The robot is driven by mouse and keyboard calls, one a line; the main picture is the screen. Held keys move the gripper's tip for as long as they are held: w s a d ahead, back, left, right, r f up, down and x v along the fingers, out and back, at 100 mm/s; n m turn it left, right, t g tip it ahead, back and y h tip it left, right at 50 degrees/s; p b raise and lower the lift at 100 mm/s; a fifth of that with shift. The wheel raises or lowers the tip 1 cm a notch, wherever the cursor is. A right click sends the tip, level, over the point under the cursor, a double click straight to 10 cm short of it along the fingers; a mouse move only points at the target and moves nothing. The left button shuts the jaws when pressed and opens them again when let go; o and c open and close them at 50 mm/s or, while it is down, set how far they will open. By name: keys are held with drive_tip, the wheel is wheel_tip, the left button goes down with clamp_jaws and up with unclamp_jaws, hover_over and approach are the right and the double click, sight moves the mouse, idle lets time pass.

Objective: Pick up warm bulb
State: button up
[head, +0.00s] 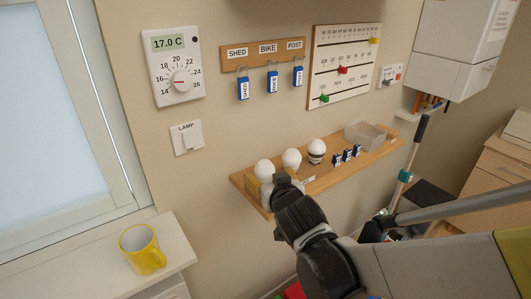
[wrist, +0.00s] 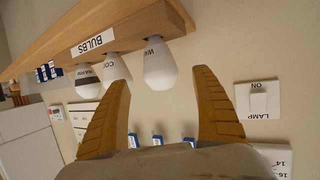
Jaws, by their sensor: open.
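Three white bulbs stand in a row on a wooden shelf (head: 340,176). The bulb at the left end (head: 264,168) shows in the wrist view as the nearest bulb (wrist: 160,70), with a partly readable label starting with W. Beside it is a middle bulb (head: 291,159), whose label starts with CO, then a bulb with a dark band (head: 316,150). My gripper (wrist: 162,78) is open and empty. In the wrist view its two fingers frame the nearest bulb; contact cannot be told. In the head view my gripper (head: 283,181) hides part of the shelf's left end.
Small blue-and-white items (head: 346,154) and a clear bin (head: 365,135) share the shelf. A lamp switch (head: 187,138), a thermostat (head: 175,70) and blue padlocks (head: 271,81) are on the wall. A yellow mug (head: 140,250) stands on the sill at left.

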drive_tip(key=b+x, duration=0.2)
drive_tip(key=x, duration=0.3)
drive_tip(key=shift+w+a, duration=0.1)
drive_tip(key=shift+w, duration=0.15)
drive_tip(key=shift+s+r, duration=0.1)
drive_tip(key=shift+r, duration=0.05)
drive_tip(key=shift+c, duration=0.6)
drive_tip(key=c, duration=1.2)
drive_tip(key=shift+o, duration=0.2)
